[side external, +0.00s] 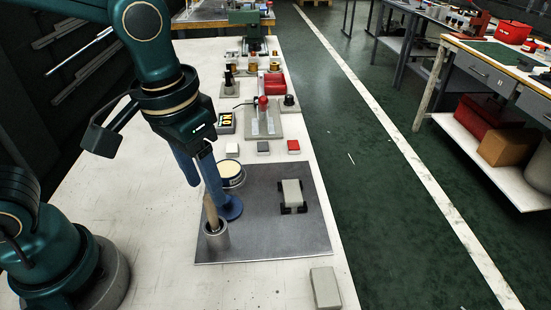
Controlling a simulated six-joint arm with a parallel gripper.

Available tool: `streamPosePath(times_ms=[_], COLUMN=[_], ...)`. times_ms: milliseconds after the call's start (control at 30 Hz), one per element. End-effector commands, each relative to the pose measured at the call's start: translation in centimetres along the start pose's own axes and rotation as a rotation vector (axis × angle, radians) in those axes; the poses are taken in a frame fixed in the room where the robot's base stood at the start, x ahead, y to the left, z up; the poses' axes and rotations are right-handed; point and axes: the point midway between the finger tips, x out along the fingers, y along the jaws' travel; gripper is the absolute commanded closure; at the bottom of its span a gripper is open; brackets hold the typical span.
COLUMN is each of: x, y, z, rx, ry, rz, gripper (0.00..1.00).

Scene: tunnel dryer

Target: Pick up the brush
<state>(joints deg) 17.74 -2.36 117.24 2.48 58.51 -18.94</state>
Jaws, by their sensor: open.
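The brush appears to be the item whose light wooden handle (210,212) sticks up from a grey metal cup (217,240); its lower end is hidden inside the cup. The cup stands at the left front of a grey metal plate (270,243). My gripper (203,183) points down above and behind the handle, with its blue fingers apart and nothing clearly held between them.
A round tin (231,172) with a cream top stands behind the cup. A pale block in a black holder (292,195) sits on the plate's right side. Small blocks and a red-knobbed lever fixture (263,118) stand farther back. A grey block (325,287) lies at the front right.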

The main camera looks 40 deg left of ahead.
Motion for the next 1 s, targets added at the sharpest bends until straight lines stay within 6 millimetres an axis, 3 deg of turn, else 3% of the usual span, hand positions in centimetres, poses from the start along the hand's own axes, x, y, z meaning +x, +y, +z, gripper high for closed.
streamPosePath(times_ms=[533, 933, 967, 1000], x=[6.1, 7.0, 7.0, 7.0], y=[0.0, 0.0, 0.0, 0.0], z=[0.3, 0.2, 0.2, 0.2], rx=[0.000, 0.000, 0.000, 0.000], ry=[-0.005, 0.000, 0.000, 0.000], rz=[-0.002, 0.000, 0.000, 0.000], gripper=[0.44, 0.44, 0.48, 0.63])
